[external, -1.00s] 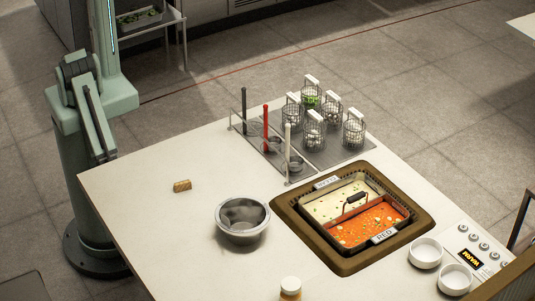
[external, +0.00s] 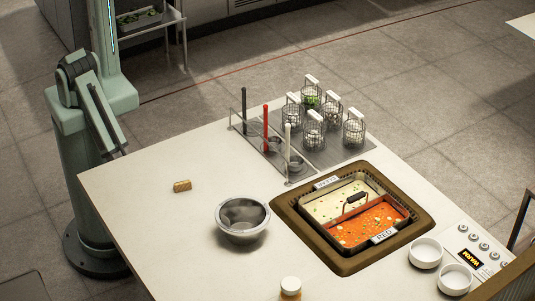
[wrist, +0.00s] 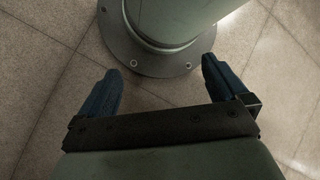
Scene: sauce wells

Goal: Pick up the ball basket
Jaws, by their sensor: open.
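Several wire baskets with white handles stand on the grey rack (external: 338,152) at the back of the counter. One basket (external: 311,98) holds something green. The front basket (external: 314,132), the left basket (external: 292,115), the back right basket (external: 331,112) and the right basket (external: 354,132) hold small pale or grey contents. I cannot tell which is the ball basket. In the wrist view, my gripper (wrist: 160,68) is open and empty, its two dark blue fingers wide apart over the floor beside my base. It is left of the counter, far from the baskets.
Black, red and white-handled ladles (external: 266,125) stand left of the baskets. A two-part pot of white and red soup (external: 411,209) is in front. A steel bowl (external: 242,232), brown block (external: 182,186), white bowls (external: 425,253) and a jar (external: 290,287) are on the counter. The left counter is mostly clear.

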